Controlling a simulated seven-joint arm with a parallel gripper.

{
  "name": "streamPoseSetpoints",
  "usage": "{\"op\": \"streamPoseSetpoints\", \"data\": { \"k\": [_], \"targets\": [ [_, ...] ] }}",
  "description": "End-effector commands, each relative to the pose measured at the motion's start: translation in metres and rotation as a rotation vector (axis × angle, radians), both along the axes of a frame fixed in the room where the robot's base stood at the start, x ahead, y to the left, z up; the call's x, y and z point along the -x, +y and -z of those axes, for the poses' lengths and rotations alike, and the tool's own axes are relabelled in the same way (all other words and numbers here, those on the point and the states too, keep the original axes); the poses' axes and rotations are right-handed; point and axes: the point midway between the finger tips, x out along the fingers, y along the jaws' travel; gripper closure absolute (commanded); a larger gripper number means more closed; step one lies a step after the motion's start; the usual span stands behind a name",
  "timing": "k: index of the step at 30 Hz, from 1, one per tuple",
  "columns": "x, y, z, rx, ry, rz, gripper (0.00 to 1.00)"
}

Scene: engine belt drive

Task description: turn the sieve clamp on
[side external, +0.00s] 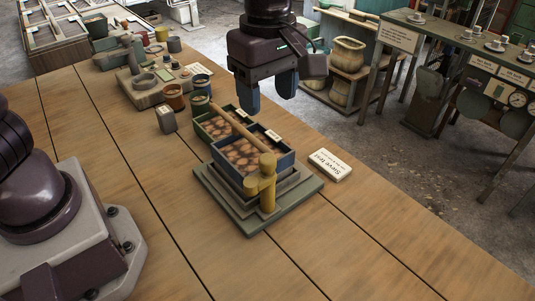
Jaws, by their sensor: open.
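The sieve clamp (262,183) is a yellow upright post with a knob on top and a short arm at its side. It stands at the front edge of a grey-green base plate (290,205). A long wooden bar (237,128) runs from near the clamp back across two trays. The blue tray (270,168) and the green tray (207,128) hold brown lumps. My gripper (268,101) is open and empty, with blue fingers pointing down. It hangs above and behind the trays, apart from the clamp.
A white card reading "Sieve test" (329,164) lies right of the base. Behind the trays are cups (201,84), a small grey block (166,119) and a stand with tools (150,95). The wooden table (360,250) is clear in front.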

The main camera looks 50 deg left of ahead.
Motion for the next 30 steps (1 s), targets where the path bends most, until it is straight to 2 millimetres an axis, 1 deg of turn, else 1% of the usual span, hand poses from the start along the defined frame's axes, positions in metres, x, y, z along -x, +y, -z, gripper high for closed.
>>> {"op": "streamPoseSetpoints", "data": {
  "k": [5, 15, 18, 21, 24, 30],
  "targets": [
    [0.001, 0.0, 0.019, -0.002, 0.004, -0.01, 0.42],
    [0.001, 0.001, 0.089, -0.004, 0.005, -0.009, 0.42],
    [0.001, 0.001, 0.106, -0.003, 0.005, -0.008, 0.42],
    [0.001, 0.001, 0.118, -0.002, 0.004, -0.007, 0.42],
    [0.001, 0.001, 0.125, -0.001, 0.002, -0.006, 0.42],
    [0.0, 0.0, 0.129, 0.0, 0.0, -0.005, 0.42]
  ]
}}
